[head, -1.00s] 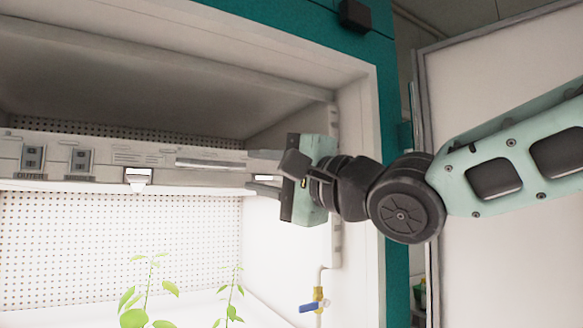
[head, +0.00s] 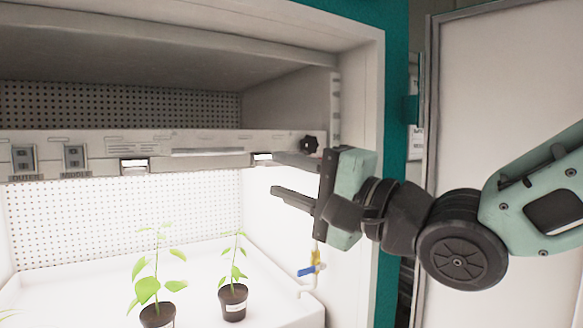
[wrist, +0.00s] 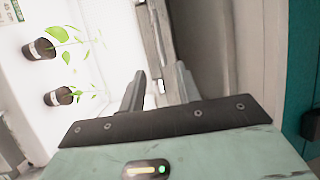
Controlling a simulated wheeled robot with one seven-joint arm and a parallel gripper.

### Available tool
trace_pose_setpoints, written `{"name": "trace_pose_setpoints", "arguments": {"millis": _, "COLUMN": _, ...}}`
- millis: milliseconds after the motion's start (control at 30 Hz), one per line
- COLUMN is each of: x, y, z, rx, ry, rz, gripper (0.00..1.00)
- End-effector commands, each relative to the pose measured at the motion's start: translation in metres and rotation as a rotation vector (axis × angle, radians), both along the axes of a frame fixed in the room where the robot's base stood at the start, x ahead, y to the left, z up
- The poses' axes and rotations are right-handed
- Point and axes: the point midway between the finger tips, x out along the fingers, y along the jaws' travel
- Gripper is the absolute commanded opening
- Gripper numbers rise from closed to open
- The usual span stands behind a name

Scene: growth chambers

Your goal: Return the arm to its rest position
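My gripper (head: 282,177) is at the right side of the growth chamber opening, in front of the light bar's right end. Its two fingers point left and stand apart, with nothing visible between them. In the wrist view my gripper (wrist: 160,88) also shows its fingers spread, with the chamber interior beyond. My arm reaches in from the right of the head view. A black knob (head: 310,145) on the light bar is just above the gripper.
A light bar (head: 110,152) with switches spans the chamber. Two potted plants (head: 158,316) (head: 233,303) stand in the white tray below. A blue-handled valve (head: 308,270) is under the gripper. The teal chamber frame (head: 394,150) and a pale door panel (head: 495,100) are at right.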

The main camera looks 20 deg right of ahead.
Motion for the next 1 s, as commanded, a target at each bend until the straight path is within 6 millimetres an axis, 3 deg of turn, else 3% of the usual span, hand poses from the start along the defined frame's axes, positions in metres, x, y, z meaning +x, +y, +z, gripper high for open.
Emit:
{"name": "trace_pose_setpoints", "arguments": {"millis": 333, "x": -0.002, "y": -0.001, "z": -0.002, "rx": -0.003, "ry": 0.002, "rz": 0.001, "gripper": 0.33}}
{"name": "trace_pose_setpoints", "arguments": {"millis": 467, "x": 0.001, "y": 0.002, "z": -0.028, "rx": -0.081, "ry": 0.019, "rz": -0.021, "gripper": 0.33}}
{"name": "trace_pose_setpoints", "arguments": {"millis": 567, "x": 0.006, "y": 0.006, "z": -0.079, "rx": -0.257, "ry": 0.055, "rz": -0.053, "gripper": 0.33}}
{"name": "trace_pose_setpoints", "arguments": {"millis": 767, "x": -0.007, "y": 0.01, "z": -0.225, "rx": -0.808, "ry": 0.162, "rz": -0.013, "gripper": 0.33}}
{"name": "trace_pose_setpoints", "arguments": {"millis": 867, "x": -0.03, "y": 0.007, "z": -0.295, "rx": -1.09, "ry": 0.211, "rz": 0.1, "gripper": 0.33}}
{"name": "trace_pose_setpoints", "arguments": {"millis": 1000, "x": -0.077, "y": -0.003, "z": -0.383, "rx": -1.447, "ry": 0.259, "rz": 0.37, "gripper": 0.33}}
